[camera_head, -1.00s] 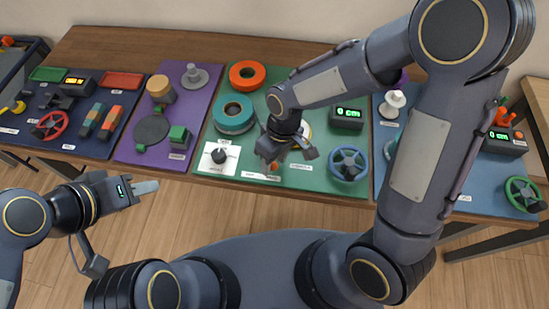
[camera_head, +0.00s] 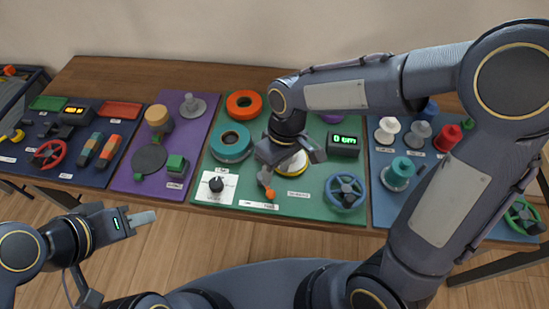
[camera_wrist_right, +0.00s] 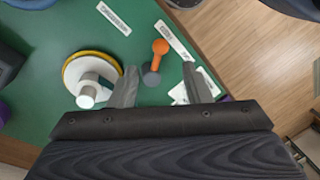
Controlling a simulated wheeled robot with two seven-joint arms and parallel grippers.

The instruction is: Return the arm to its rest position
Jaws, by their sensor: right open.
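My right gripper (camera_head: 290,155) is over the green mat (camera_head: 302,205) in the head view. In the right wrist view, its two fingers (camera_wrist_right: 160,88) stand apart with nothing held between them. An orange-tipped lever (camera_wrist_right: 160,50) lies beyond the fingers, and a yellow-rimmed disc with a white post (camera_wrist_right: 92,75) is to their left. My left gripper (camera_head: 135,221) hangs in front of the table's edge at the lower left, over the floor. Its fingertips are too small to tell whether they are parted.
An orange ring (camera_head: 245,103), a teal ring (camera_head: 231,142), a blue handwheel (camera_head: 345,192) and a display box (camera_head: 344,145) stand on the green mat. Several spools, one white (camera_head: 387,130), stand on the blue panel near my right forearm. The floor before the table is clear.

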